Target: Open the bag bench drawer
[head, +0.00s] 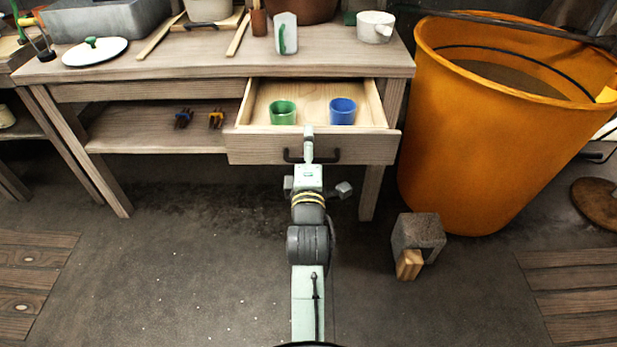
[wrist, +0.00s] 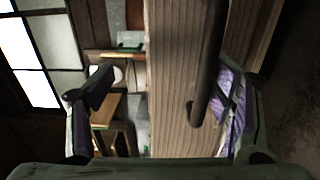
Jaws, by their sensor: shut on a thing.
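The wooden bag bench drawer (head: 250,147) stands pulled out from the bench, with its pale inside showing. A green cup (head: 283,112) and a blue cup (head: 342,111) stand upright in it. Its dark bar handle (head: 327,157) is on the front; the handle (wrist: 208,60) also shows in the wrist view, against the drawer front. My gripper (head: 309,146) is at the middle of the handle, shut on it. In the wrist view its two fingers lie either side of the handle; the contact itself is hard to see.
The bench top (head: 185,62) holds a white lid, a cup with a green mark and a white pot. A large orange tub (head: 500,140) stands close at right. A grey block (head: 418,235) sits on the floor at right. The floor left of my arm is clear.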

